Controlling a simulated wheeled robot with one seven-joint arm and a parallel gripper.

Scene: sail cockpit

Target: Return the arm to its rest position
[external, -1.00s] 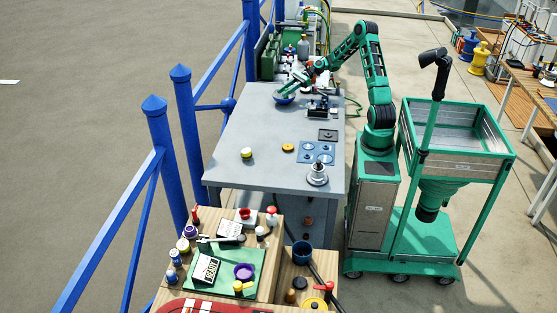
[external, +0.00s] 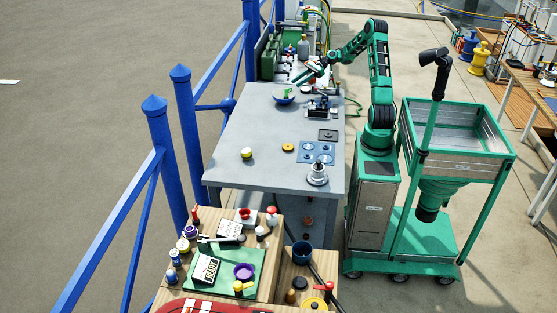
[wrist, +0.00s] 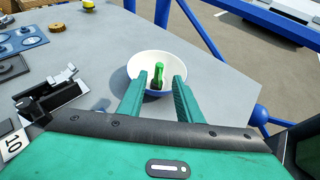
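My gripper (wrist: 161,84) is open, with its two green fingers apart in the wrist view and nothing between them. In the external view my gripper (external: 297,77) hangs above the far part of the grey table. Beyond the fingertips a white bowl with a blue outside (wrist: 177,64) stands on the table, and a green item with a dark part (wrist: 157,76) lies in it. The bowl also shows in the external view (external: 282,99). My arm reaches from its column over the table.
The grey table (external: 240,130) holds a black device (external: 318,106), a blue plate with round recesses (external: 317,152), a metal fitting (external: 317,174) and a yellow-topped jar (external: 246,153). A blue railing (external: 181,110) runs along the left. The table's middle is mostly clear.

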